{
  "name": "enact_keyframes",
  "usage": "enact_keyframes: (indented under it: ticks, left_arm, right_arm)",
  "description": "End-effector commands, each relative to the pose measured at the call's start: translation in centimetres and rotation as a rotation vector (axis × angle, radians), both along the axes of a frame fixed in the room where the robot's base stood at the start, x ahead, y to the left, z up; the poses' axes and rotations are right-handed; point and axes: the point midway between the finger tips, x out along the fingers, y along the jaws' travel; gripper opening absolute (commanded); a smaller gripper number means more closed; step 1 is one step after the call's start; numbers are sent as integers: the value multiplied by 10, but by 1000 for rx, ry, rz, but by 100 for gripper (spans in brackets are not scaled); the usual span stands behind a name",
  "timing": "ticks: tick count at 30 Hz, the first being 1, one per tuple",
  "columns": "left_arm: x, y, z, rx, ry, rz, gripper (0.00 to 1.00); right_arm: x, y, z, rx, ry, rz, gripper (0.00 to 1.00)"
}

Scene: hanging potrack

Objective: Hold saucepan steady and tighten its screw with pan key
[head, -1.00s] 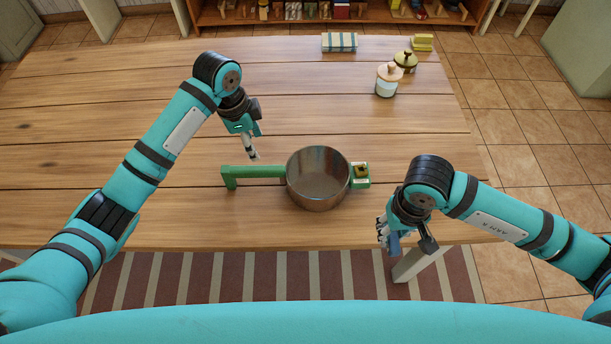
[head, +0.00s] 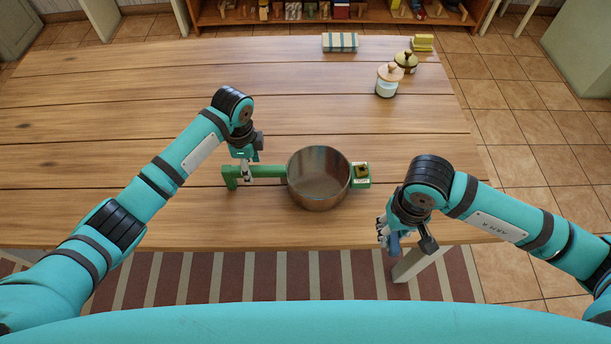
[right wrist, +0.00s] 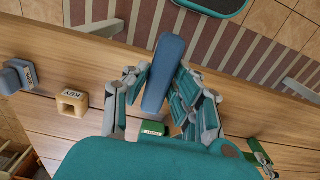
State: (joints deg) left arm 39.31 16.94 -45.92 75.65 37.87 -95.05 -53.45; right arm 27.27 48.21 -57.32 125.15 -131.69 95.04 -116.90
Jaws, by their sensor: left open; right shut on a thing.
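The metal saucepan (head: 319,188) stands upright on the wooden table in the head view. Its green handle (head: 268,171) points left. A small green labelled block (head: 362,182) with a dark and yellow top is at its right side. My left gripper (head: 247,174) is open at the handle's left part, fingers pointing down; whether they touch it I cannot tell. My right gripper (head: 385,234) is shut on a blue bar, apparently the pan key (right wrist: 163,75), near the table's front edge, right of and nearer than the saucepan. The screw cannot be made out.
In the right wrist view a tan block marked KEY (right wrist: 72,102) and a blue block (right wrist: 18,78) stand on the table. Two lidded jars (head: 387,82) (head: 406,62), a striped cloth (head: 340,42) and a yellow sponge-like block (head: 422,43) are at the back right. The table's left is clear.

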Motion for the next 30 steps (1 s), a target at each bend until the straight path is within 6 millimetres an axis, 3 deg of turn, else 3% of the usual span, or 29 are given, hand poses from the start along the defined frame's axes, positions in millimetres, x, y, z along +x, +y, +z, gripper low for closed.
enact_keyframes:
  ticks: [6, 17, 27, 30]
  left_arm:
    - [0, 0, -16, -1, 0, 0, 52]
    - [0, 0, -20, -1, -1, 0, 52]
    - [0, 0, -19, -1, -1, 0, 7]
    - [0, 0, -19, -1, -1, 0, 0]
  right_arm:
    - [0, 0, 0, 0, 0, 0, 0]
    - [0, 0, 0, 0, 0, 0, 0]
    - [0, 0, 0, 0, 0, 0, 0]
    - [0, 0, 0, 0, 0, 0, 0]
